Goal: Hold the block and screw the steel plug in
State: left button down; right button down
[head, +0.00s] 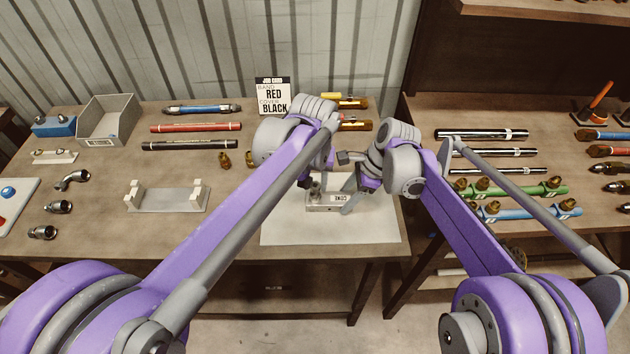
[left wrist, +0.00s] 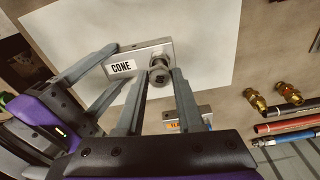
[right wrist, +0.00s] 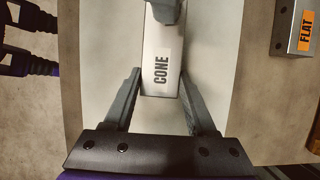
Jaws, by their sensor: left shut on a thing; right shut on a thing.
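The steel block (head: 322,207) labelled CONE lies flat on the white mat (head: 375,229). It also shows in the left wrist view (left wrist: 138,55) and right wrist view (right wrist: 160,47). My right gripper (head: 349,201) is shut across the sides of the block's right end. The steel plug (left wrist: 159,74) sits upright at the block's other end, with its round head showing. My left gripper (left wrist: 163,73) is above that end with its fingers shut about the plug. How deep the plug sits in the block is hidden.
A second block (right wrist: 298,27) labelled FLAT lies beyond the mat. Brass fittings (left wrist: 288,92) and hoses (head: 196,127) lie on the table. A grey cradle (head: 167,199) stands left of the mat. A job card (head: 272,95) stands at the back. The mat's front right is clear.

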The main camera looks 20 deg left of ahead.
pick_arm(q)
jog(key=shift+f, duration=0.7)
